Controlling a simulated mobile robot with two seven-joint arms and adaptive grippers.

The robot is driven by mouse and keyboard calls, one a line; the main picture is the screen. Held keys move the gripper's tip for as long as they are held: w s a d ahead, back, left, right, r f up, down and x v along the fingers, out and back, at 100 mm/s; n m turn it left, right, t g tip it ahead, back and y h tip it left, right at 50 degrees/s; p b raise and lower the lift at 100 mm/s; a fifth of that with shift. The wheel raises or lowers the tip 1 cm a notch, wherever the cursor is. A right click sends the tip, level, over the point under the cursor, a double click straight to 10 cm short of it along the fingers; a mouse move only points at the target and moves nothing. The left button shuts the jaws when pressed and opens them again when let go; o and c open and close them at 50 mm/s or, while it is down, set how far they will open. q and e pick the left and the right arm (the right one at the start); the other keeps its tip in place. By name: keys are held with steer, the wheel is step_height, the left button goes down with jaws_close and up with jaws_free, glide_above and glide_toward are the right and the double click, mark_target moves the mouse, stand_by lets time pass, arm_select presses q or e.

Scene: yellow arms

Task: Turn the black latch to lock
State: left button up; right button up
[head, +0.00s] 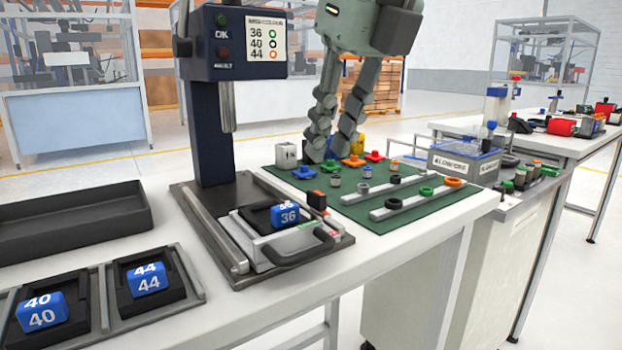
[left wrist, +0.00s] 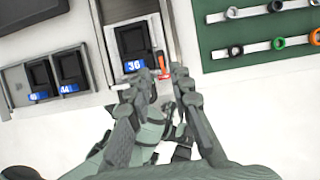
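A small black latch with an orange edge (head: 317,200) stands at the back right corner of a grey sliding fixture (head: 262,241). In the left wrist view its orange part (left wrist: 163,64) shows just ahead of my fingers. A blue block marked 36 (head: 287,215) sits in the fixture's black nest; it also shows in the left wrist view (left wrist: 133,66). A black bar handle (head: 300,254) is at the fixture's front. My left gripper (head: 329,152) hangs from above with its two fingers apart and nothing between them. It is clear of the latch.
A dark blue press column (head: 213,130) rises behind the fixture. A green mat (head: 400,220) with rings on rails and coloured knobs lies to the right. Trays with blue blocks 40 (head: 41,312) and 44 (head: 147,280) and an empty black bin (head: 75,225) are left.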

mark_target(316, 192)
arm_select(q)
steer(key=x, duration=0.7)
steer(key=shift+s+d+f, duration=0.1)
steer(key=shift+s+f, duration=0.05)
steer(key=shift+f, duration=0.05)
arm_select(e)
steer(key=shift+w+a+r+t+y, duration=0.35)
steer(key=shift+a+r+t, duration=0.25)
steer(key=shift+a+r, duration=0.25)
arm_select(q)
steer(key=shift+c, duration=0.2)
arm_select(e)
steer(key=shift+d, duration=0.1)
arm_select(q)
jaws_close()
